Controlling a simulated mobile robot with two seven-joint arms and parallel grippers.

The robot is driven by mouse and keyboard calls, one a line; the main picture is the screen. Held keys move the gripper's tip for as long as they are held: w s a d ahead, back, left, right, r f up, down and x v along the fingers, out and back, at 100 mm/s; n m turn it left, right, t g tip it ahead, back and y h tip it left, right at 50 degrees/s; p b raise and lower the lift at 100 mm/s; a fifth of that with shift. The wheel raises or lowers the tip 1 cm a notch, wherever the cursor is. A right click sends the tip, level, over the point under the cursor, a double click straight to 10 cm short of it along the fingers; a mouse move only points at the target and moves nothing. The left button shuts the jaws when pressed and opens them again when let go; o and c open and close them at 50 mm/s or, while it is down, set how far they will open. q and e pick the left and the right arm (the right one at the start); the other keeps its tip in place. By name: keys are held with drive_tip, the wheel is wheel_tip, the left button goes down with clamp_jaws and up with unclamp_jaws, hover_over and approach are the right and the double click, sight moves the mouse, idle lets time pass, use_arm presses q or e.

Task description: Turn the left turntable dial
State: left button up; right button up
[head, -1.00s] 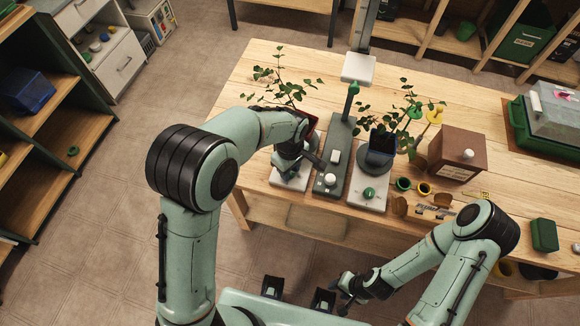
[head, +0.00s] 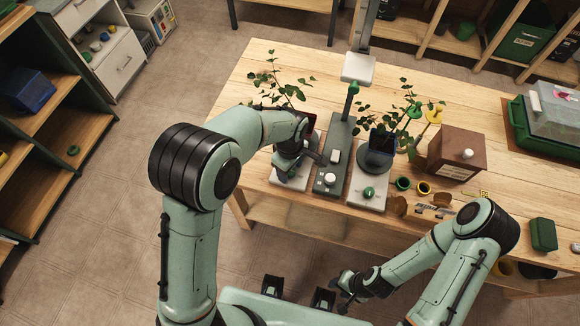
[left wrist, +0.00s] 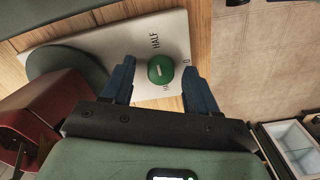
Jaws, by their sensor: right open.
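The left turntable's green dial (left wrist: 161,70) sits on its pale base plate (left wrist: 120,50), with "HALF" and "0" printed beside it and a short white mark on its face. My left gripper (left wrist: 159,82) is open, with one blue-grey finger on each side of the dial and a gap to it on both sides. The round grey turntable (left wrist: 68,68) and a red pot (left wrist: 48,105) are beside the dial. In the head view my left gripper (head: 290,160) hides this dial; the plant (head: 278,85) rises behind it. My right gripper (head: 347,290) is open and empty, low in front of the bench.
A grey central unit (head: 340,135) with a white knob and a post stands right of the left turntable. Beyond it is the right turntable with its green dial (head: 368,193) and a plant in a blue pot (head: 382,143). A brown box (head: 455,153) stands farther right.

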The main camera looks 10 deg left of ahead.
use_arm(q)
wheel_tip(320, 180, up, 13)
drive_tip(key=p, duration=0.1)
drive_tip(key=shift+r, duration=0.2)
use_arm(e)
drive_tip(key=shift+w+r, duration=0.6)
drive_tip(key=shift+r, duration=0.35)
